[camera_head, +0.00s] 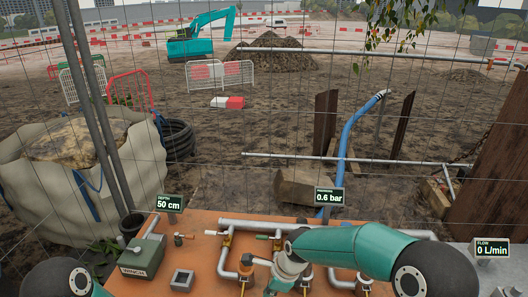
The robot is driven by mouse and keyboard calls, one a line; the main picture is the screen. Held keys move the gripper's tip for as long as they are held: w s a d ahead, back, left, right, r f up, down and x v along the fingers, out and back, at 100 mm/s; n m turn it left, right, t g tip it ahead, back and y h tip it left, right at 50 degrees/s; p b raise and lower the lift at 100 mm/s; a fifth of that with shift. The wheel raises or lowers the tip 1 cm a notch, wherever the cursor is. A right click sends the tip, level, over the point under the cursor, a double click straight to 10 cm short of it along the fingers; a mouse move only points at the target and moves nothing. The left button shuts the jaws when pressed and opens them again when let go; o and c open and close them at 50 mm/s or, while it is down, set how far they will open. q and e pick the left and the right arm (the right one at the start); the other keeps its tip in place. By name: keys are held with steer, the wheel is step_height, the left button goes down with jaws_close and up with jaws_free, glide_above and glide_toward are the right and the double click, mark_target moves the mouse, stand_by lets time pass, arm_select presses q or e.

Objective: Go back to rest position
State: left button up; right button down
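My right arm (365,248) comes in from the lower right and reaches left over the orange workbench (210,235). Its wrist is above the grey pipework (231,251). My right gripper (280,284) points down among the pipes and valves. Its fingertips are small and partly hidden, so I cannot tell whether it is open or touches a valve. Only a dark joint and a teal piece of my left arm (78,278) show at the lower left corner. My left gripper is out of the picture.
A green winch box (142,258) and a grey square block (182,280) are on the bench's left. Displays read depth 50 cm (170,203), pressure 0.6 bar (329,196) and flow 0 L/min (491,248). A wire fence (245,125) stands behind the bench.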

steer(key=s+d+f+n, duration=0.5)
steer(key=s+f+n, duration=0.3)
steer(key=s, duration=0.4)
steer(key=s+d+f+n, duration=0.5)
steer(key=s+f+n, duration=0.3)
steer(key=s, duration=0.3)
steer(key=shift+s+d+f+n+g+y, duration=0.3)
steer(key=shift+s+d+f+n+g, duration=0.1)
steer(key=shift+n, duration=0.4)
steer(key=shift+w+a, duration=0.1)
